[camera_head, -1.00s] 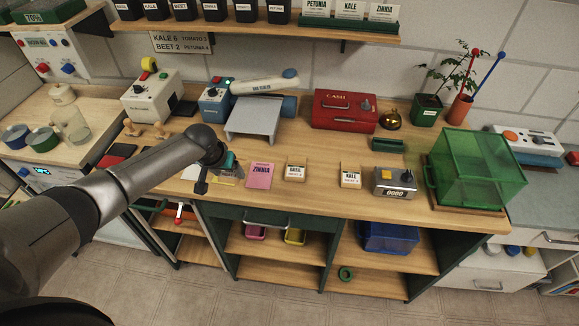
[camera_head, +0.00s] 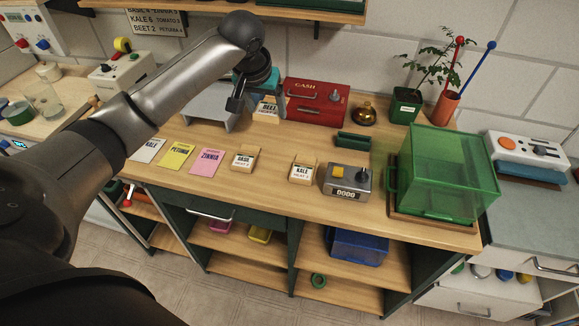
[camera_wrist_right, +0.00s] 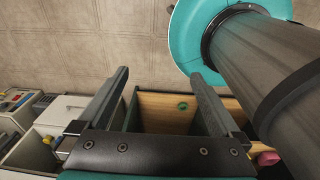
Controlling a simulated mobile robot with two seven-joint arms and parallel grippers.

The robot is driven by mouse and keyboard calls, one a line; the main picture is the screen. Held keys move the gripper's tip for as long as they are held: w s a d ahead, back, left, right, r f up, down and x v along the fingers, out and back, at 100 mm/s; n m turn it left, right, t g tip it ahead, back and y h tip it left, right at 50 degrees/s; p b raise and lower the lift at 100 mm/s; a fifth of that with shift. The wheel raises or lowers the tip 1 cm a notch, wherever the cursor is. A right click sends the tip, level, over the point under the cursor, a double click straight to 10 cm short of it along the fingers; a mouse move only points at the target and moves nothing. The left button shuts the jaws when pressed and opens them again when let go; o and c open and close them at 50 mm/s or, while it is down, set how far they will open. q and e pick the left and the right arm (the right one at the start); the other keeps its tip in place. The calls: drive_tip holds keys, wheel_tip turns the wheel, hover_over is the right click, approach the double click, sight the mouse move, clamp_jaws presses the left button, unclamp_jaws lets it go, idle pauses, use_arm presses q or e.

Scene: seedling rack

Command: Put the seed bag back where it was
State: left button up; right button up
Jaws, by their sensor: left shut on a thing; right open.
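My left gripper (camera_head: 240,94) is shut on a small pale seed bag (camera_head: 268,108) with a white label that seems to start with B. The bag is partly hidden by the gripper and shows just left of the red cash box. I cannot tell whether it touches the bench. Two kraft seed bags stand on the bench: basil (camera_head: 244,160) and kale (camera_head: 302,172). My right gripper (camera_wrist_right: 158,75) is open and empty in the right wrist view, with the shelf unit and floor beyond its fingers.
Flat kale (camera_head: 148,150), petunia (camera_head: 176,155) and zinnia (camera_head: 207,162) packets lie on the bench front. The red cash box (camera_head: 316,103), brass bell (camera_head: 365,114), counter box (camera_head: 346,181) and green clear case (camera_head: 450,175) stand to the right. Bench between kraft bags is clear.

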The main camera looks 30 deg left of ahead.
use_arm(q)
wheel_tip(320, 180, down, 9)
drive_tip(key=b, duration=0.2)
hover_over(272, 171)
drive_tip(key=s, duration=0.1)
drive_tip(key=f, duration=0.6)
drive_tip(key=shift+s+d, duration=0.1)
drive_tip(key=shift+s, duration=0.1)
drive_tip(key=shift+f, duration=2.3)
use_arm(e)
drive_tip(key=shift+s+a+f, duration=0.15)
drive_tip(key=shift+a+f, duration=0.05)
drive_tip(key=shift+f, duration=0.45)
drive_tip(key=shift+s+a+f, duration=0.1)
drive_tip(key=shift+a+f, duration=0.1)
drive_tip(key=shift+f, duration=0.45)
use_arm(q)
drive_tip(key=shift+f, duration=0.1)
drive_tip(key=o, duration=1.4)
drive_tip(key=shift+s+r, duration=0.1)
drive_tip(key=shift+r, duration=0.3)
drive_tip(key=p+v, duration=0.2)
drive_tip(key=v, duration=0.9)
drive_tip(key=shift+s+r, duration=0.1)
drive_tip(key=shift+r, duration=0.1)
use_arm(e)
wheel_tip(272, 171, up, 3)
drive_tip(key=shift+f, duration=0.2)
